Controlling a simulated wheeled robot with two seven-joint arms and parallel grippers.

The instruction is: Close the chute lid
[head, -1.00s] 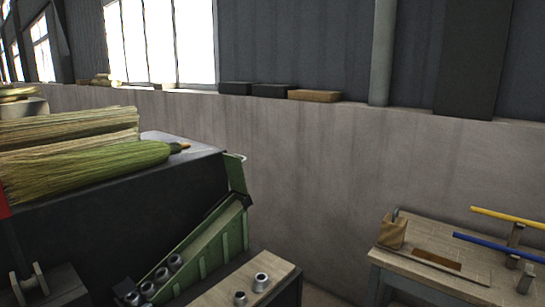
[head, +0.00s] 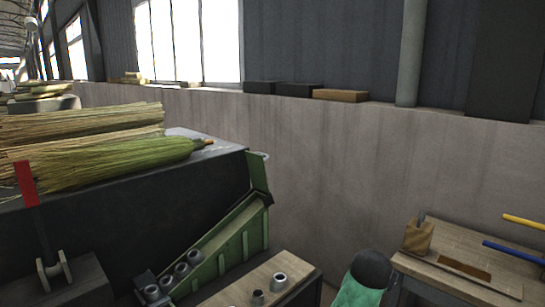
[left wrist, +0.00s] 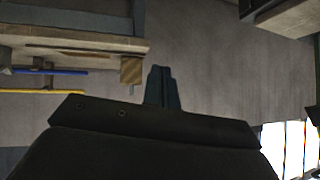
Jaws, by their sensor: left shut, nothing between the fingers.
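The green chute (head: 232,240) slopes down to the left beside the dark machine (head: 150,215). Its trough is uncovered, and several grey metal collars (head: 181,270) sit at its low end. A green panel (head: 258,172) with a small handle, seemingly the lid, stands upright at the upper end. My left gripper (left wrist: 161,72) is shut and empty in the left wrist view, with the wall behind it.
Brooms (head: 110,165) lie on top of the machine. A wooden board (head: 245,290) with collars is in front of the chute. A workbench (head: 455,275) with a wooden block (head: 418,236) and blue and yellow rods stands right. The wall (head: 335,165) runs close behind.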

